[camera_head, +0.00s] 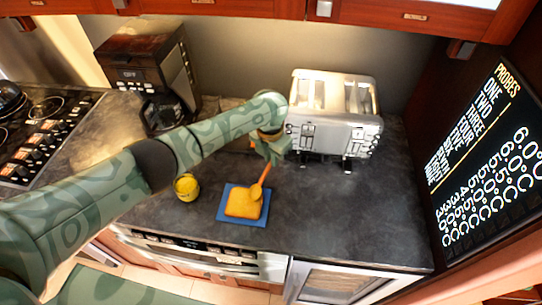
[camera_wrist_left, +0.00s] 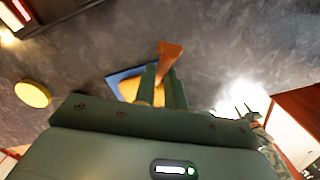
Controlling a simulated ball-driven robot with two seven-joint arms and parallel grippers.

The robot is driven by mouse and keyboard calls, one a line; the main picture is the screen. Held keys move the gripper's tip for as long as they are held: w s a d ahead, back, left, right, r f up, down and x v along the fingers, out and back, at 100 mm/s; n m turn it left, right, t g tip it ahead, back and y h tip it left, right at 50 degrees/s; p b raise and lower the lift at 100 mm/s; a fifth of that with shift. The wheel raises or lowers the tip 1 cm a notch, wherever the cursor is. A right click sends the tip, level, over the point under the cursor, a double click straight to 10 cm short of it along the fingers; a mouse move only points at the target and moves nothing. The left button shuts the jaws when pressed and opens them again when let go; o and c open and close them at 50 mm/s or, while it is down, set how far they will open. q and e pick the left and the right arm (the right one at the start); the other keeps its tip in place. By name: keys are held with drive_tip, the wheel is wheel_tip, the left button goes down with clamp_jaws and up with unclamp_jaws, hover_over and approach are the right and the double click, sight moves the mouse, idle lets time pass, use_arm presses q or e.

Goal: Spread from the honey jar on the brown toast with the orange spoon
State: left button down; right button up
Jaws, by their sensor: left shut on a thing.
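My left gripper (camera_head: 271,146) is shut on the orange spoon (camera_head: 262,180) by its upper part. The spoon hangs down at a slant, and its lower end is over or on the brown toast (camera_head: 242,203); I cannot tell if it touches. The toast lies on a blue board (camera_head: 230,219). The yellow honey jar (camera_head: 187,188) stands left of the board. In the left wrist view the spoon (camera_wrist_left: 169,50) rises between the fingers (camera_wrist_left: 163,85), which partly hide the toast (camera_wrist_left: 128,90); the jar (camera_wrist_left: 33,94) is at left.
A silver toaster (camera_head: 333,110) stands behind and to the right of the board. A coffee maker (camera_head: 150,75) stands at the back left, and a stove (camera_head: 40,135) is at far left. The dark counter (camera_head: 340,215) is clear right of the board. A display panel (camera_head: 485,160) stands at right.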

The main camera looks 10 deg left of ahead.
use_arm(q)
drive_tip(key=shift+s+a+f+p, duration=0.1)
drive_tip(key=shift+a+p, duration=0.25)
drive_tip(key=shift+a, duration=1.05)
drive_tip(key=shift+a, duration=0.1)
drive_tip(key=a, duration=0.2)
drive_tip(key=shift+a+p, duration=0.3)
drive_tip(key=shift+p, duration=0.1)
wheel_tip(320, 180, up, 7)
drive_tip(key=p, duration=0.6)
drive_tip(key=shift+p, duration=0.4)
